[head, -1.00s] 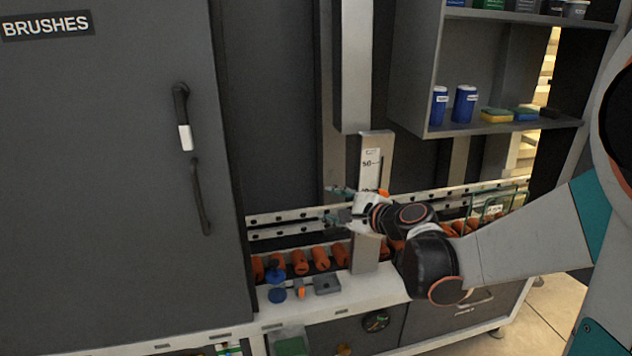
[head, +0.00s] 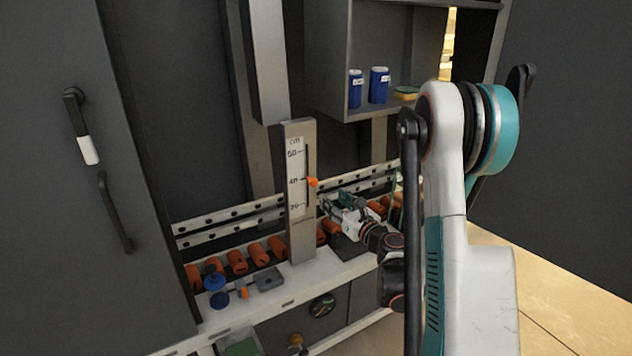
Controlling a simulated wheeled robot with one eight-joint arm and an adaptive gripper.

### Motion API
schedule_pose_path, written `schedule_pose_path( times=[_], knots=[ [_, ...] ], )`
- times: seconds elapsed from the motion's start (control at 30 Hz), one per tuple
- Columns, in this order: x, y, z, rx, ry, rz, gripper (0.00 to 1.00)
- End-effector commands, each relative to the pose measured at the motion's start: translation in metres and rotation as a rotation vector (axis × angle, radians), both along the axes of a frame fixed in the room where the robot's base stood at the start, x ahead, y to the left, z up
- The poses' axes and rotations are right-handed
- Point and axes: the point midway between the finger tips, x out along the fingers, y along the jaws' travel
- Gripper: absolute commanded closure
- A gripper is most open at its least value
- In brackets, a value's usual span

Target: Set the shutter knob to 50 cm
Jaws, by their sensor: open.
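The orange shutter knob (head: 313,182) sticks out on the right side of a grey upright post (head: 301,245). It sits about level with the 40 mark on the white scale plate (head: 295,168). The scale reads "cm" at the top, with 50 above the knob and a lower mark beneath it. My gripper (head: 325,204) is open, to the right of the post and a little below the knob. It appears apart from the knob, though depth is hard to judge. Nothing shows between its fingers.
Rails (head: 230,214) run behind the post. A shelf with blue canisters (head: 379,85) hangs at upper right. A dark cabinet door with a handle (head: 84,130) stands at left.

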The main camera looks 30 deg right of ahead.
Motion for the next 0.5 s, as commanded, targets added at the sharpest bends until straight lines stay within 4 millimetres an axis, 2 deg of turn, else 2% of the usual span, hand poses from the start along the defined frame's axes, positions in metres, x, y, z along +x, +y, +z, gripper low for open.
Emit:
schedule_pose_path(
  times=[0.07, 0.3, 0.5],
  knots=[
    [0.013, 0.001, 0.005, -0.001, 0.0, 0.002, 0.55],
    [0.062, 0.003, -0.001, -0.002, 0.0, 0.003, 0.55],
    [0.095, 0.005, -0.001, -0.003, 0.001, 0.002, 0.55]
  ],
)
